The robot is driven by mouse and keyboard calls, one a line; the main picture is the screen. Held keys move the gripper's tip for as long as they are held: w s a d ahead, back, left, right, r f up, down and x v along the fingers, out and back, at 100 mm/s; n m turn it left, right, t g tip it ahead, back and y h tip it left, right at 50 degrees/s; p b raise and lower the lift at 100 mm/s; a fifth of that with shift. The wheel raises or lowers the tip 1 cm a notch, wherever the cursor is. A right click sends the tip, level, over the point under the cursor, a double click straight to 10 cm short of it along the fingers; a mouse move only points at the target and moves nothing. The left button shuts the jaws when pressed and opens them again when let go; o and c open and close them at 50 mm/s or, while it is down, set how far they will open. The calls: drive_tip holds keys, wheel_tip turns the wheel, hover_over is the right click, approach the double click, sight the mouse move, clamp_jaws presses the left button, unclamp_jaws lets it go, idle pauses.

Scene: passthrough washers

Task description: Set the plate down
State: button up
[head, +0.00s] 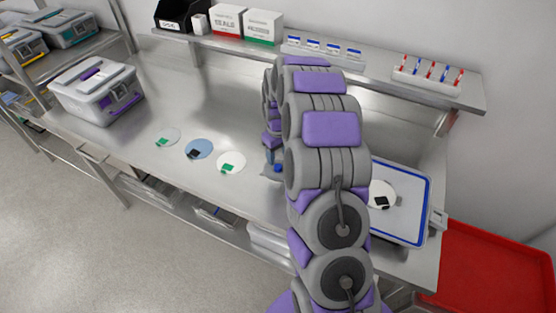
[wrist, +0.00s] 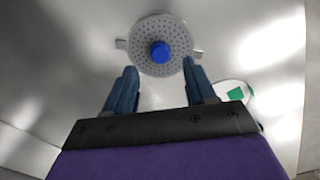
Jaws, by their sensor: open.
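A round grey perforated plate (wrist: 160,27) with a blue knob (wrist: 161,52) at its centre shows in the wrist view, with a small tab on each side. It appears to rest on the steel bench. My gripper (wrist: 160,67) is open, its two dark blue fingers apart on either side of the plate's near edge, with the knob lying between and just beyond the tips. I cannot tell whether the fingers touch the plate. In the head view my arm hides most of this spot; only the blue knob (head: 277,168) and a sliver of grey show.
Flat discs lie on the bench: a pale one (head: 171,133), a blue one (head: 203,145) and a white one (head: 235,157). A blue-rimmed tray (head: 410,232) holds another white disc (head: 383,190). A lidded bin (head: 95,90) stands left; a shelf (head: 375,80) runs behind. A red surface (head: 490,275) lies right.

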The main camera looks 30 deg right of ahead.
sight(278, 166)
drive_tip(key=s+a+r+p, duration=0.1)
drive_tip(key=s+a+r, duration=0.35)
drive_tip(key=r, duration=0.25)
drive_tip(key=s+a+r, duration=0.3)
drive_tip(key=s+r, duration=0.2)
drive_tip(key=r, duration=0.3)
drive_tip(key=s+a+r, duration=0.1)
drive_tip(key=s+a, duration=0.1)
drive_tip(key=s, duration=0.8)
drive_tip(key=s+a+r+m+g, duration=0.1)
drive_tip(key=s+a+r, duration=0.1)
drive_tip(key=s, duration=0.8)
drive_tip(key=s+a+r+m, duration=0.1)
drive_tip(key=s+a, duration=0.3)
drive_tip(key=s, duration=0.6)
drive_tip(key=shift+a+r+g, duration=0.2)
drive_tip(key=shift+a+g, duration=0.05)
drive_tip(key=shift+g, duration=0.15)
